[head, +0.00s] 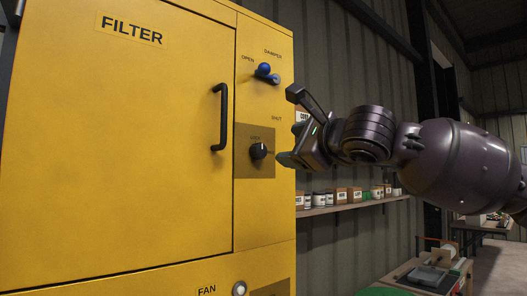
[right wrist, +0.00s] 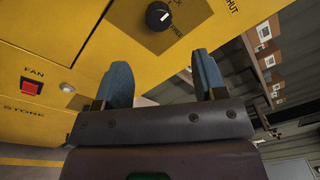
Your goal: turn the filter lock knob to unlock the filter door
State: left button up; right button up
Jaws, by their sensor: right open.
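The filter lock knob (head: 258,151) is a round black knob on a darker square plate (head: 267,168) on the yellow cabinet, right of the filter door (head: 120,130). The door is closed and has a black handle (head: 219,118). My right gripper (head: 290,127) is open and empty, just right of the knob and apart from it. In the right wrist view the knob (right wrist: 158,16) shows beyond the two blue fingertips (right wrist: 162,72), toward the top edge, with a white mark on its face. The plate's lettering is partly legible. My left gripper is out of view.
A white round button (head: 239,288) is below, by the FAN label; a red switch (right wrist: 31,86) shows in the right wrist view. A shelf (head: 350,206) with cans and boxes runs along the wall behind my right arm.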

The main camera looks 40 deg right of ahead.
aim_at(262, 151)
jog(key=w+p, duration=0.3)
jog(key=w, duration=0.6)
jog(key=shift+w, duration=0.3)
jog(key=shift+w+f+p, duration=0.1)
jog(key=shift+w+p, duration=0.3)
jog(key=shift+w, duration=0.2)
jog(key=shift+c, duration=0.3)
